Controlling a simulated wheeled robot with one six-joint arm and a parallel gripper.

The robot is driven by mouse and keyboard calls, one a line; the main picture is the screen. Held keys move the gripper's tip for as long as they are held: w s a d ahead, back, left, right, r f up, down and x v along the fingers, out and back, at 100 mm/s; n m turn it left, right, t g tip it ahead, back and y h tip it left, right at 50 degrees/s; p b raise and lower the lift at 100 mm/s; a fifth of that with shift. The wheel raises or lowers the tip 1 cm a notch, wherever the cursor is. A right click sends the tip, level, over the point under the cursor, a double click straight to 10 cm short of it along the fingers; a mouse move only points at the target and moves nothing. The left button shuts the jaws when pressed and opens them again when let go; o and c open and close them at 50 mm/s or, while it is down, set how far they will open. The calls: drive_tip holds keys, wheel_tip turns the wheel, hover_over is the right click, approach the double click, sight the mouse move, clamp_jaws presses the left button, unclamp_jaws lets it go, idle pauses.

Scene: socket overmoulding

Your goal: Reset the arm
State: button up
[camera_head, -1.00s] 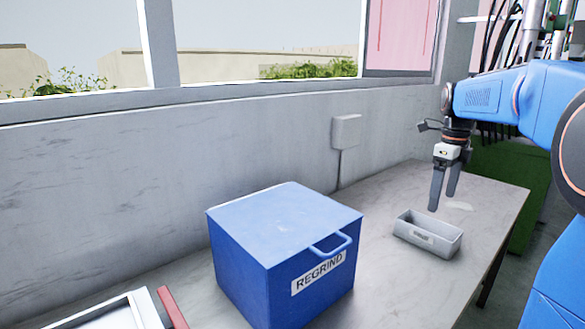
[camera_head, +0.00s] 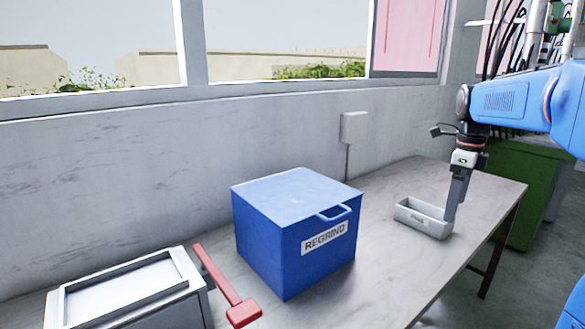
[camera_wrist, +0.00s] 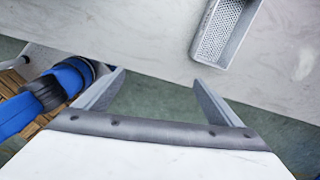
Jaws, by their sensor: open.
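My gripper (camera_head: 451,212) hangs down from my blue arm at the right of the head view, and its fingers overlap the right end of a small grey tray (camera_head: 412,219) there. In the wrist view the two fingers (camera_wrist: 159,77) are spread apart with nothing between them. The wrist view shows the grey tray (camera_wrist: 207,46) with a perforated floor, ahead and to the right, clear of the fingers. The part of the tray inside that I see is empty. The fingertips appear near the table's edge, with green floor behind them.
A blue lidded box marked REGRIND (camera_head: 262,243) stands mid-table. The grey table (camera_head: 385,270) is bare between box and tray. A green cabinet (camera_head: 545,185) stands beyond the right end.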

drive_tip(key=s+a+f+n+t, duration=0.1)
drive_tip(key=s+a+f+n, duration=0.3)
drive_tip(key=s+n, duration=0.5)
drive_tip(key=s+a+f+n+t, duration=0.2)
drive_tip(key=s+a+f+n, duration=0.3)
drive_tip(key=s+n, duration=0.3)
drive_tip(key=s+a+f+n+t, duration=0.1)
drive_tip(key=s+a+f+n, duration=0.4)
drive_tip(key=s+n, duration=0.4)
drive_tip(key=shift+s+n, duration=0.3)
drive_tip(key=shift+s, duration=0.9)
